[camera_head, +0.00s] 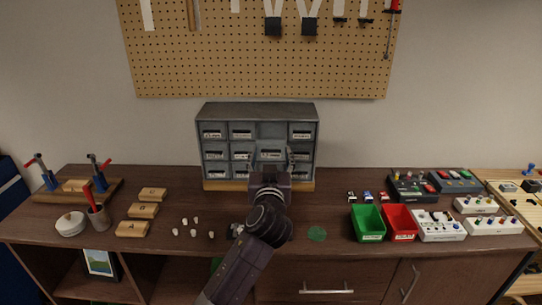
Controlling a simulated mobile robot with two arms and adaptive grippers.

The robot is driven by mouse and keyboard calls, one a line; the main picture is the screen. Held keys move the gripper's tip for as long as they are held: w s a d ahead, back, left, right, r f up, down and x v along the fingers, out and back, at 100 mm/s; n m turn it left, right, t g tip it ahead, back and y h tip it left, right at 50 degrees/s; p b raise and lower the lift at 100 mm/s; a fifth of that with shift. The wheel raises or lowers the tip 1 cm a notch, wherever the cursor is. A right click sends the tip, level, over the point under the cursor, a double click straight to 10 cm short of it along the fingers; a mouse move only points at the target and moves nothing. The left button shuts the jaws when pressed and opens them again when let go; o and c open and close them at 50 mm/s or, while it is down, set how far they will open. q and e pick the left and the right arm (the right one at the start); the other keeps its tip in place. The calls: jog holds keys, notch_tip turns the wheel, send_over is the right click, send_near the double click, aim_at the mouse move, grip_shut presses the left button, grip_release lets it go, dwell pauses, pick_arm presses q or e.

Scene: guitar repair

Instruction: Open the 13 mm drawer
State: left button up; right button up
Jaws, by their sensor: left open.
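A grey drawer cabinet (258,112) with rows of small labelled drawers stands at the back of the bench, against the wall. The labels are too small to read, so I cannot tell which drawer is the 13 mm one. My left gripper (270,160) is open in front of the cabinet, its fingers apart at the third column from the left. A drawer front (270,154) in the middle row shows between the fingers; I cannot tell whether they touch it. The gripper and arm hide part of the lower drawers. My right gripper is not in view.
Wooden blocks (143,210), a pencil cup (98,217) and small white pieces (194,221) lie left of the arm. A green bin (367,223), a red bin (399,222) and pedal boxes (438,225) stand right.

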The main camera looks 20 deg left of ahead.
pick_arm(q)
jog(key=v, duration=1.2)
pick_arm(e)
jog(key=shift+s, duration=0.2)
